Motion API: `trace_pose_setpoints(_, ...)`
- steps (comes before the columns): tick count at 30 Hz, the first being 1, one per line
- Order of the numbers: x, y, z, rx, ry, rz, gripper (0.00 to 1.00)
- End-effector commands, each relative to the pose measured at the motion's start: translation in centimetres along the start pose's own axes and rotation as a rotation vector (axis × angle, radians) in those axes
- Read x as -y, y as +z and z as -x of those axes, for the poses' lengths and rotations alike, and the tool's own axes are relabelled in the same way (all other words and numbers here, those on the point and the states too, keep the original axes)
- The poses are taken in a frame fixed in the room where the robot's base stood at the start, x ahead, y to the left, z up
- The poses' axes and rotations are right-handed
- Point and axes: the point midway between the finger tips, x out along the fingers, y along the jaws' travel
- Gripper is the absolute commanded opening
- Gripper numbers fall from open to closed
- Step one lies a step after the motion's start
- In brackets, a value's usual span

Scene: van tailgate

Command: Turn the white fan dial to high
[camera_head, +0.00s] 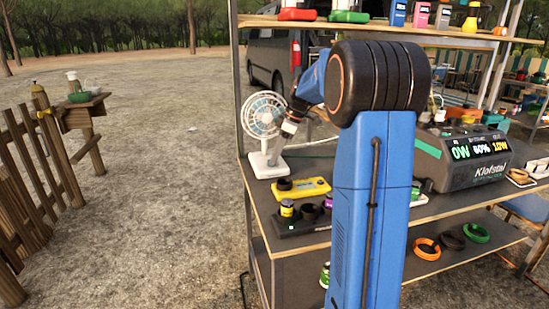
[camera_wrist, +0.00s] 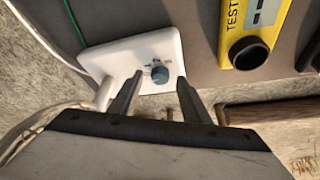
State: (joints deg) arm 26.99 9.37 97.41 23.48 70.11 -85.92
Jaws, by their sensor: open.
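The white fan (camera_head: 265,125) stands at the left end of the grey counter, its round guard facing the camera in the head view. Its white base (camera_wrist: 105,62) fills the upper middle of the wrist view. The teal dial (camera_wrist: 159,74) sits on that base, with small markings beside it that are too small to read. My gripper (camera_wrist: 157,92) is open, its two fingers on either side of the dial in the picture. I cannot tell whether they touch it. In the head view my gripper (camera_head: 287,133) is near the fan's stand, partly hidden by my arm.
A yellow tester (camera_head: 302,189) lies right of the fan, also at the wrist view's upper right (camera_wrist: 252,40). A dark tray (camera_head: 292,224) with small jars stands in front of it. A Klofstal power unit (camera_head: 468,160) is further right. An upper shelf (camera_head: 270,20) hangs above.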

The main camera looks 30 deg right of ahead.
Motion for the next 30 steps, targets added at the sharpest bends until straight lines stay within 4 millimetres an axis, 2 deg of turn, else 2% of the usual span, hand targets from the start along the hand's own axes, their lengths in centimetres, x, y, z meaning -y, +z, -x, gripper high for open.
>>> trace_pose_setpoints(6,0.1,0.0,-1.5,0.0,-0.001,0.001,0.43)
trace_pose_setpoints(15,0.0,0.0,-1.6,0.0,0.0,0.0,0.43)
trace_pose_setpoints(20,0.0,0.0,-1.6,0.0,0.0,0.0,0.05)
trace_pose_setpoints(21,0.0,0.0,-1.6,0.0,0.0,0.0,0.02)
trace_pose_setpoints(30,0.1,0.0,-1.6,0.0,0.012,-0.026,0.02)
